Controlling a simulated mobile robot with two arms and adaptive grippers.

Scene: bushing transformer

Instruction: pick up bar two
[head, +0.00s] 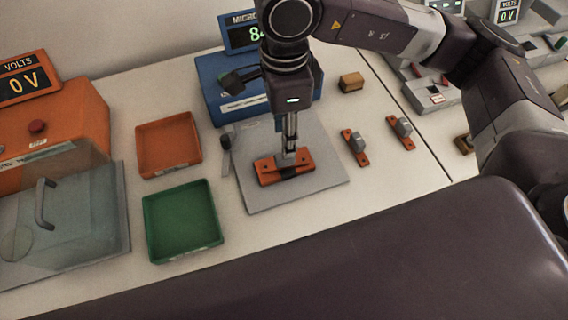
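Three orange bars with grey middle parts are in the head view; I see no label telling which is bar two. One bar (270,172) lies on the grey plate (325,178) in front of the blue meter. A second bar (355,147) and a third bar (400,132) lie on the table to the right of the plate. My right gripper (289,153) points straight down at the middle of the bar on the plate. Its fingers are seen edge-on and cover the bar's middle, so I cannot tell whether they grip it. My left gripper is out of view.
A blue meter (212,82) stands behind the plate. An orange tray (168,145) and a green tray (183,222), both empty, are left of it. An orange volts unit (85,115) with a clear cover (65,205) is at far left. A brown block (351,82) lies behind the bars.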

